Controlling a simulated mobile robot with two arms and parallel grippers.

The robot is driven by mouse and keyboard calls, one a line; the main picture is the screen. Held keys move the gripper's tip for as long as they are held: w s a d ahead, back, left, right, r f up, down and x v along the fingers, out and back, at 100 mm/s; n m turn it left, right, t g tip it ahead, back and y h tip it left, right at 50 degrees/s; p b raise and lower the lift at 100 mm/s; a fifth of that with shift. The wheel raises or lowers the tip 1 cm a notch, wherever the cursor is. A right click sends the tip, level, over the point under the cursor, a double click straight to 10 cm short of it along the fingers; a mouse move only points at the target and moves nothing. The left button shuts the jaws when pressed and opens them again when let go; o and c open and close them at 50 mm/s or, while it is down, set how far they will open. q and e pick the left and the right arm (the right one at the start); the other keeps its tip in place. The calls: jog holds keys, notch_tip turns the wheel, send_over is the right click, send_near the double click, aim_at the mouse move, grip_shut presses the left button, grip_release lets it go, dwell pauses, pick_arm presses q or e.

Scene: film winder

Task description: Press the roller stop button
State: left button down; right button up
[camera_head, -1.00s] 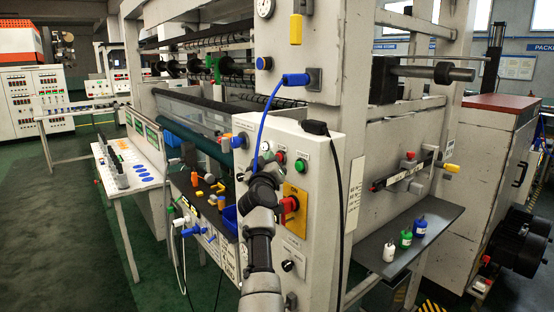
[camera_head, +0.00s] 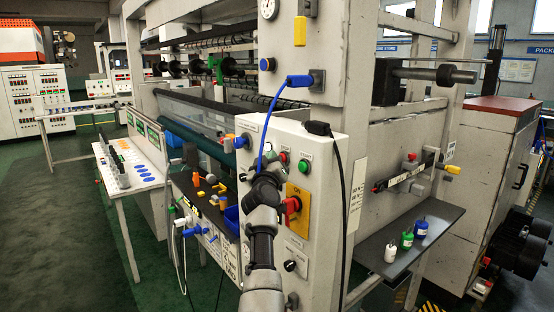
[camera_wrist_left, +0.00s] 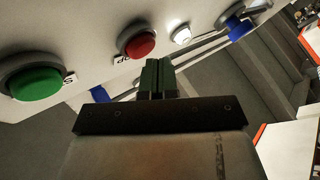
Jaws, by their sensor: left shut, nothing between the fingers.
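A red button (camera_head: 284,157) sits on the light grey control panel (camera_head: 325,150), beside a green button (camera_head: 303,166). In the left wrist view the red button (camera_wrist_left: 137,42) is near the top centre, with a partly readable label beside it. The green button (camera_wrist_left: 35,80) is larger at the left. My left gripper (camera_head: 268,160) is in front of the panel, just left of and below the red button. Its dark fingers (camera_wrist_left: 157,68) are together and empty, pointing toward the panel just right of the red button. I cannot tell whether they touch the panel. My right gripper is not in view.
A yellow plate with a red rotary switch (camera_head: 291,205) is below the buttons. A blue cable (camera_head: 268,118) hangs down behind my gripper, and a black cable (camera_head: 343,170) runs down the panel. A white lit button (camera_wrist_left: 181,35) is beyond the red one.

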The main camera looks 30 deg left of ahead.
pick_arm(q)
jog(key=shift+d+r, duration=0.3)
jog(key=shift+w+d+f+p, duration=0.2)
jog(key=shift+d+f+p, duration=0.1)
jog(key=shift+d+f, duration=0.15)
jog(key=s+a, duration=0.1)
jog(key=s+p, duration=0.1)
jog(key=s, duration=0.1)
jog(key=s+a, duration=0.1)
jog(key=s, duration=0.1)
jog(key=shift+a, duration=0.35)
jog(key=shift+f, duration=0.1)
dwell(1.1)
